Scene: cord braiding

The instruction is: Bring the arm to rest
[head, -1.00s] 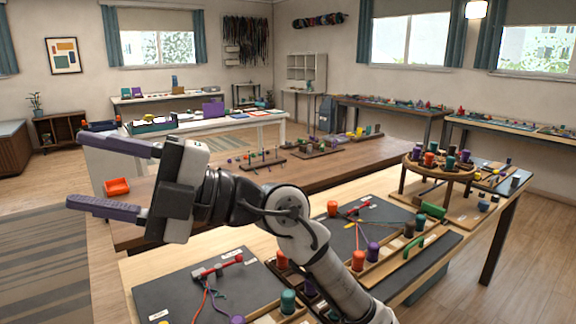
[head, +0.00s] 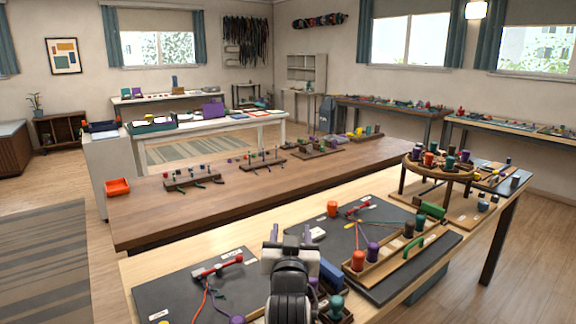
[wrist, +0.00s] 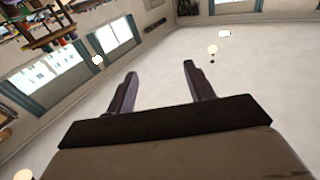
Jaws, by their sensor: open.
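My gripper (head: 292,236) is at the lower middle of the head view, in front of the light wooden table. Its two purple fingers point away from the camera, apart and with nothing seen between them. In the wrist view the gripper (wrist: 160,88) shows both fingers spread, with only the pale ceiling and wall behind them. My wrist hides part of the table and of the boards behind it.
Two dark boards lie on the near table (head: 140,268), with a red clamp (head: 218,266) and cords. A wooden tray (head: 385,262) holds several coloured bobbins. A round stand (head: 440,168) is at the right. The brown table (head: 235,205) has clear room in front.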

